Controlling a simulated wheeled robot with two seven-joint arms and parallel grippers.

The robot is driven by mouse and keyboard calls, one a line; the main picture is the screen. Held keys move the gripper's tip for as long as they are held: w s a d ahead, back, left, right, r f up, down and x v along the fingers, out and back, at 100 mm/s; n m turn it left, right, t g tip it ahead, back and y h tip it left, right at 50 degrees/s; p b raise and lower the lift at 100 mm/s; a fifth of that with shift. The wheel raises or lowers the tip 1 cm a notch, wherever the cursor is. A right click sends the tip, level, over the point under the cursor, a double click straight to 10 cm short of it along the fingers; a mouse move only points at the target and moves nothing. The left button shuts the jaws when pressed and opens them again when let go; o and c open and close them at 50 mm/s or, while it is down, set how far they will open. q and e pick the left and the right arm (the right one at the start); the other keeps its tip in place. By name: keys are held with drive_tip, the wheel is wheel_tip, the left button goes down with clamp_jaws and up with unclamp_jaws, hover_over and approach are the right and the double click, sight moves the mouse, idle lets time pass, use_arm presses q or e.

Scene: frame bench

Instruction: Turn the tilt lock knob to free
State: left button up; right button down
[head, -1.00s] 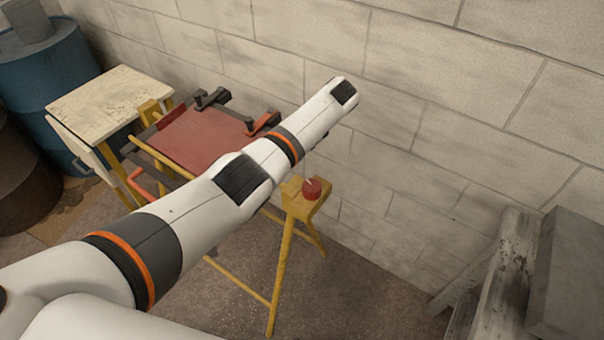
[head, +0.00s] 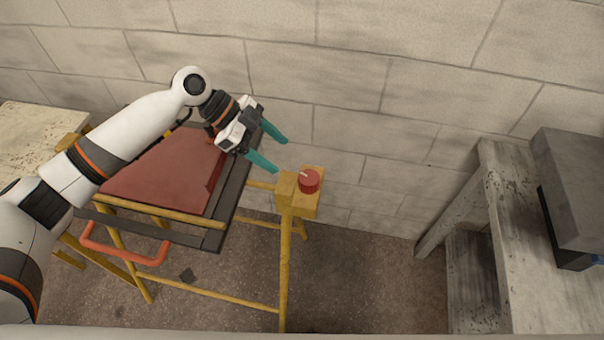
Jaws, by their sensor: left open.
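The tilt lock knob (head: 309,181) is a round red knob with a pale pointer mark on top. It sits on a yellow block at the right end of the yellow frame stand (head: 286,245). My left gripper (head: 269,149) is open, with two teal fingers pointing right and down. It is above the right part of the tilted red panel (head: 165,172), up and left of the knob and apart from it. Nothing shows between its fingers. My right gripper is not in view.
An orange-red handle (head: 122,248) juts from the panel frame's front. A pale worn table (head: 35,145) stands at left. A weathered grey bench (head: 510,210) with a grey box (head: 580,185) stands at right. A block wall is close behind; floor right of the stand is clear.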

sight(308, 177)
use_arm(q)
drive_tip(key=p+x, duration=0.2)
drive_tip(key=x, duration=0.8)
drive_tip(key=shift+d, duration=0.2)
drive_tip(key=shift+d+f, duration=0.25)
drive_tip(key=shift+f, duration=0.1)
drive_tip(key=c, duration=1)
drive_tip(key=shift+s+r+n+t+p, duration=0.1)
drive_tip(key=shift+r+n+t+p, duration=0.05)
drive_tip(key=shift+n+t+p, duration=0.8)
drive_tip(key=shift+n+p, duration=0.35)
drive_tip(key=shift+n, duration=0.1)
drive_tip(key=shift+f+t, duration=0.2)
drive_tip(key=shift+t, duration=0.15)
